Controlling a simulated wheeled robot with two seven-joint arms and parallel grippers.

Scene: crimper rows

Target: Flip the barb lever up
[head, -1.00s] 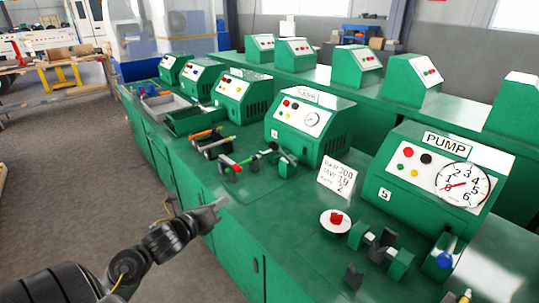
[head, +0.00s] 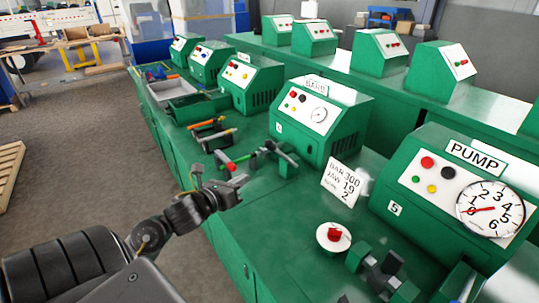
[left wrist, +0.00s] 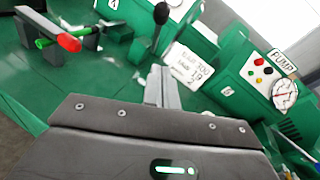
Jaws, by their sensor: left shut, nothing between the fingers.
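A green machine (head: 318,118) with a label that seems to read BARB stands on the bench. In front of it is a low clamp with a red-tipped lever (head: 231,166) lying nearly flat; its red end also shows upper left in the left wrist view (left wrist: 69,42). A black-knobbed lever (left wrist: 160,14) stands beside it in the wrist view. I cannot tell for certain which is the barb lever. My left gripper (head: 238,181) is shut and empty, near the red tip on its front side and apart from it. In the wrist view its fingers (left wrist: 160,86) point at the bench.
A number card (head: 342,182) stands right of the clamp. Farther right are a white dish with a red knob (head: 333,236), dark blocks (head: 378,268) and the PUMP machine (head: 450,185) with a gauge. Bare green bench top (head: 262,212) lies right of my gripper.

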